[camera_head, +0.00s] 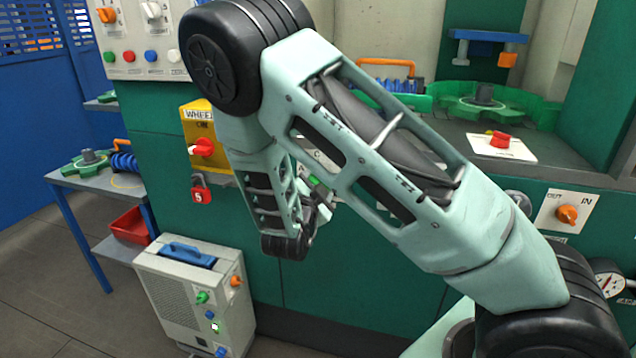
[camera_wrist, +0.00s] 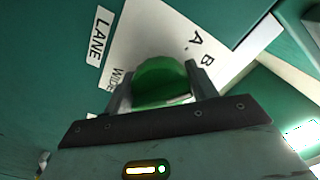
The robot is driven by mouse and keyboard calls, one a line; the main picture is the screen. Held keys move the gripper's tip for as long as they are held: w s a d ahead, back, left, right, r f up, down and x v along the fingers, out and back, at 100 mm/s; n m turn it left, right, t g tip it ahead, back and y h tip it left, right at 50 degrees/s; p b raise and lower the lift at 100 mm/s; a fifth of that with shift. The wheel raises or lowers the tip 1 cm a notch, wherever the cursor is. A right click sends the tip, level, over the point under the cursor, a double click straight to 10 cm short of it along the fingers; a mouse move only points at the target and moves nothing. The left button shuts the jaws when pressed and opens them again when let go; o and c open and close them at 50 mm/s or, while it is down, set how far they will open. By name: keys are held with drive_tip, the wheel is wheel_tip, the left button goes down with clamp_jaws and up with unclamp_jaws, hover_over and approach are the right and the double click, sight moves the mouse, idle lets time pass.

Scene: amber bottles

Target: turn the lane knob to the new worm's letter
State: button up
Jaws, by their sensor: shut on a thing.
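The lane knob (camera_wrist: 160,82) is green and shows in the wrist view on a white plate (camera_wrist: 150,35). The plate carries the letters A and B and the word WIDE, and a LANE label (camera_wrist: 99,36) is beside it. My gripper (camera_wrist: 160,92) is shut on the knob, one finger on each side. The knob's pointer is hidden, so I cannot tell which letter it points to. In the head view my arm covers most of the knob's place. No worm can be made out.
A yellow WHEEL box with a red knob (camera_head: 203,148) and a red padlock (camera_head: 201,188) are left of my arm. An orange IN/OUT knob (camera_head: 567,214) is on the right. A grey cabinet (camera_head: 190,295) stands on the floor. A red knob (camera_head: 500,140) sits on the bench.

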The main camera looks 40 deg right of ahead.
drive_tip(key=shift+s+f+n+p, duration=0.1)
drive_tip(key=shift+n+p, duration=0.5)
drive_tip(key=shift+n, duration=1.5)
drive_tip(key=o, duration=1)
drive_tip(key=b+v, duration=0.1)
drive_tip(key=v, duration=1.6)
drive_tip(key=shift+b, duration=0.3)
drive_tip(key=shift+s+a, duration=0.15)
